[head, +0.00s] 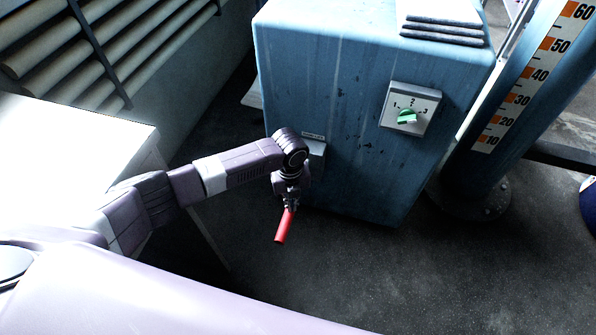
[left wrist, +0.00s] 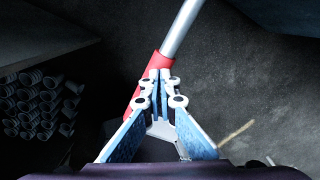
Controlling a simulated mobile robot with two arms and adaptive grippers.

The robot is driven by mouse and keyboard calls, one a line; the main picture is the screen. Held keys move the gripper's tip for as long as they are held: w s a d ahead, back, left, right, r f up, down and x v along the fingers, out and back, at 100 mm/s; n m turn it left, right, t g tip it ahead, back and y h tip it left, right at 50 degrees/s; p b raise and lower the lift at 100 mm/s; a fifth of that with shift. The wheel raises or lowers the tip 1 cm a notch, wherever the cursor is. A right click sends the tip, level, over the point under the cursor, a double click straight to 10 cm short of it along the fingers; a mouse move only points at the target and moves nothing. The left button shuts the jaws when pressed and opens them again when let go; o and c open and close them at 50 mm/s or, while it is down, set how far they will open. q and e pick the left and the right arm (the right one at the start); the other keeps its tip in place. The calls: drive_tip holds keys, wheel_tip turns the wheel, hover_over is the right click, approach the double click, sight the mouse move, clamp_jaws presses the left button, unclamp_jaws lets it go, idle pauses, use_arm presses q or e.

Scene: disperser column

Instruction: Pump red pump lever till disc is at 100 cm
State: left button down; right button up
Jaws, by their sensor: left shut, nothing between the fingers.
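The red pump lever (head: 284,227) sticks out low in front of the blue cabinet, its red grip pointing down toward me. My left gripper (head: 291,199) is over the upper end of the red grip. In the left wrist view, my left gripper (left wrist: 161,78) has its fingertips together, over or against the red grip of the lever (left wrist: 147,84). The lever's metal rod (left wrist: 181,30) runs up from the grip. The column scale (head: 520,90) shows marks from 10 to 60. I see no disc; the upper column is out of frame. My right gripper is not in view.
A white table (head: 80,140) stands at the left. Pipes (head: 90,50) line the wall behind. Dark floor (head: 400,270) is free in front.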

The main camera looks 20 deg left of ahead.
use_arm(q)
drive_tip(key=shift+a+f, duration=0.15)
drive_tip(key=shift+a, duration=0.25)
wheel_tip(320, 180, up, 3)
drive_tip(key=p, duration=0.3)
drive_tip(key=shift+w+r, duration=0.15)
drive_tip(key=shift+r, duration=0.05)
wheel_tip(320, 180, up, 14)
drive_tip(key=p, duration=1.3)
drive_tip(key=shift+d+p, duration=0.15)
drive_tip(key=shift+p, duration=0.15)
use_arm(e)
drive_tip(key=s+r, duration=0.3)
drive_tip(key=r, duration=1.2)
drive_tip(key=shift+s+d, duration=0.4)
use_arm(q)
drive_tip(key=shift+f, duration=0.1)
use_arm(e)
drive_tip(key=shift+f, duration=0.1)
